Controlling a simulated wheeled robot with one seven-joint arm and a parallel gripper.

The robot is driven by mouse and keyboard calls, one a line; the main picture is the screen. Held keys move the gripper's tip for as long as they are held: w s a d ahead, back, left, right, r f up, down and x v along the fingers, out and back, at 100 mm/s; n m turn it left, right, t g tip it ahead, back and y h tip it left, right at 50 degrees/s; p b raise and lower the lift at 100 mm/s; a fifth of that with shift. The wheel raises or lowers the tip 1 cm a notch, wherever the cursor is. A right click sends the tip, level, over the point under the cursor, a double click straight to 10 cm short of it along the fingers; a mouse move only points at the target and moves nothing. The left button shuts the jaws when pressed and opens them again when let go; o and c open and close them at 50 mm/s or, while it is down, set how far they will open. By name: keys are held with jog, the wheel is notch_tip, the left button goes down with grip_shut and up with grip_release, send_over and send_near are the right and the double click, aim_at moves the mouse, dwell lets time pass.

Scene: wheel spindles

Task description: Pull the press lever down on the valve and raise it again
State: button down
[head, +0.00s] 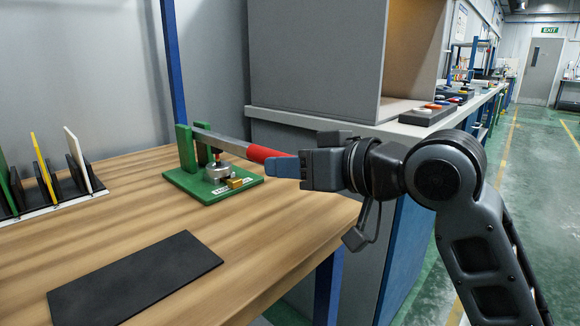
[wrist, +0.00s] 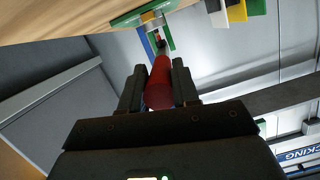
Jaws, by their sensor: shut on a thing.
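The press stands on a green base (head: 195,187) at the back right of the wooden table. Its lever (head: 225,143) is a grey bar with a red grip, running from the green upright out to the right and sloping slightly down. The valve (head: 219,171), a round metal part, sits on the base under the bar. My gripper (head: 287,167) is shut on the lever's red grip near its outer end. In the wrist view the red grip (wrist: 160,82) lies between the two dark fingers. Whether the ram touches the valve is hard to tell.
A black mat (head: 135,279) lies at the front of the table. A rack (head: 45,203) with several upright plates stands at the left. A grey cabinet (head: 315,60) stands behind my gripper. Bare tabletop lies between mat and press.

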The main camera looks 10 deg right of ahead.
jog(key=shift+d, duration=0.1)
jog(key=c, duration=0.8)
grip_release()
jog(key=shift+c, duration=0.2)
jog(key=p+v, duration=0.1)
jog(key=v, duration=0.6)
jog(key=shift+s+d, duration=0.15)
jog(key=shift+s, duration=0.15)
jog(key=shift+r, duration=0.1)
